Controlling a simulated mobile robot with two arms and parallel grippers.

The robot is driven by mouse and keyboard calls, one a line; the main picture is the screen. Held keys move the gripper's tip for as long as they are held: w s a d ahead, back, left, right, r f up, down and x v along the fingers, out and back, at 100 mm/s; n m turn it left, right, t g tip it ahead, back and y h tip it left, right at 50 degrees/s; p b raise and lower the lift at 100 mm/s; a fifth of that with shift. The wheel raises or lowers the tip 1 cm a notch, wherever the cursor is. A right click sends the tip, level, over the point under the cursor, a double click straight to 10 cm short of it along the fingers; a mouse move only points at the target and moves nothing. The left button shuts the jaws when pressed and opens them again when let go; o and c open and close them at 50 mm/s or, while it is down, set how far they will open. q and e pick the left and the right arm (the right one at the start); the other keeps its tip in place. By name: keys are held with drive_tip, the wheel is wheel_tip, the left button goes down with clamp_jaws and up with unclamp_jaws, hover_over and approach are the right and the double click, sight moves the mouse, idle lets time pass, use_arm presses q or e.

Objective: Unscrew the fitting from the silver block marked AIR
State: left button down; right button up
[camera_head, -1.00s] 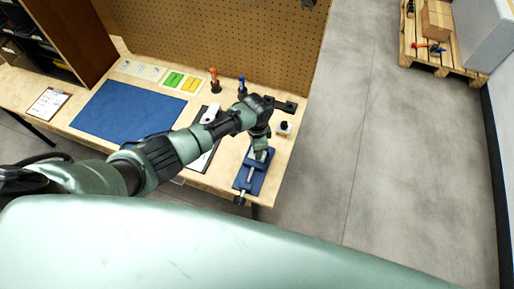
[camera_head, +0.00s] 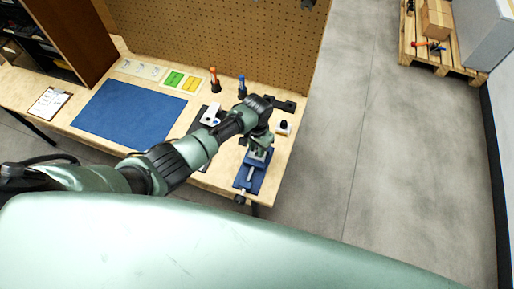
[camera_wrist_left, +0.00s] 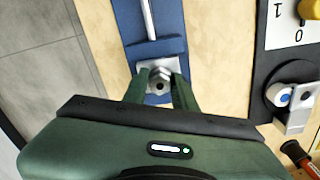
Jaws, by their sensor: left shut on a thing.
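My left gripper (camera_head: 259,146) is over the blue vise (camera_head: 243,183) at the right front of the bench. In the left wrist view, the silver block (camera_wrist_left: 145,66) sits at the end of the blue vise (camera_wrist_left: 170,47). A silver hexagonal fitting (camera_wrist_left: 160,76) with a dark centre stands on the block. The left gripper (camera_wrist_left: 160,84) has its green fingers on either side of the fitting and is shut on it. The AIR marking cannot be read. My right gripper is not in view.
A blue mat (camera_head: 130,113) lies on the bench. An orange-handled tool (camera_head: 214,80) and a blue-handled tool (camera_head: 242,86) stand at the back. A dark panel with a white label (camera_wrist_left: 291,25) and a metal part (camera_wrist_left: 300,112) lies beside the vise. Open floor is at right.

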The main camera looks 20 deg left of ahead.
use_arm(q)
drive_tip(key=shift+a, duration=0.1)
drive_tip(key=n, duration=0.4)
drive_tip(key=c, duration=1.1)
unclamp_jaws()
drive_tip(key=shift+o, duration=0.5)
drive_tip(key=o, duration=0.5)
drive_tip(key=shift+r, duration=2.5)
drive_tip(key=shift+m, duration=0.3)
